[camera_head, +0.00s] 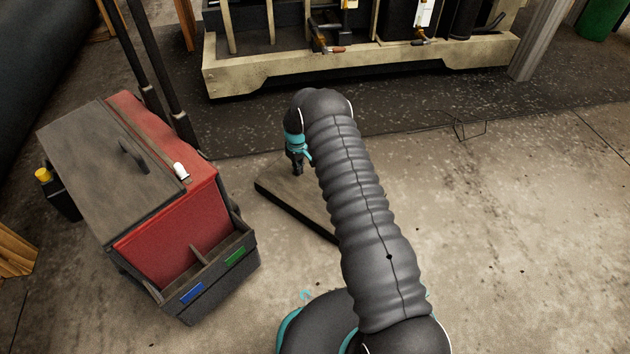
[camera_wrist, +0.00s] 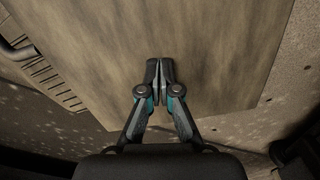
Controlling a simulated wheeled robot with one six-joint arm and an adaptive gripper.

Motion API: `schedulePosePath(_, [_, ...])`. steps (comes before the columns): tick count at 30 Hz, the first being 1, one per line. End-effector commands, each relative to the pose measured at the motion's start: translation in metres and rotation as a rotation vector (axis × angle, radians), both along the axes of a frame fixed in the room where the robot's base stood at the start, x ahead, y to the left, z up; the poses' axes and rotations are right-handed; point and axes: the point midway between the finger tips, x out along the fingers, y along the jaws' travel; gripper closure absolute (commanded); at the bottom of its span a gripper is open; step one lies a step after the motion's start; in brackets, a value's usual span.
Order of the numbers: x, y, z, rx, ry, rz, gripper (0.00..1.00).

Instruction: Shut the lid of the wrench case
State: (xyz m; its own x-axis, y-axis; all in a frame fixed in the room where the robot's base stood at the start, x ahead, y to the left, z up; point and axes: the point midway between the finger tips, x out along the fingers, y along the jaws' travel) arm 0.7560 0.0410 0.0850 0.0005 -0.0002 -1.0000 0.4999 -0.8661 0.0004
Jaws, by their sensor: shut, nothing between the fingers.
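My gripper (camera_head: 297,168) points down over a flat brown slab (camera_head: 290,195) in the middle of the head view. In the wrist view, my gripper (camera_wrist: 160,65) has its fingertips together with nothing between them, in front of a broad brown flat surface (camera_wrist: 100,60). I cannot tell whether the fingertips touch it. My arm hides the slab's right part in the head view. I cannot clearly make out a wrench case or its lid, nor tell whether the slab is part of it.
A red cart (camera_head: 180,230) with a grey-brown top panel (camera_head: 105,165), a black handle and a front tray (camera_head: 210,285) stands at left. The compressor's beige base frame (camera_head: 360,70) lies behind on a dark mat (camera_head: 400,125). The floor (camera_head: 520,230) at right is clear.

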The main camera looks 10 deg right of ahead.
Motion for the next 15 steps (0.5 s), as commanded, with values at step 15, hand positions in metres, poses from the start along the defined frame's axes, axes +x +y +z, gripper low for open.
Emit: schedulePosePath(15, [0.0, 0.0, 0.005, 0.0, 0.0, 0.0, 1.0])
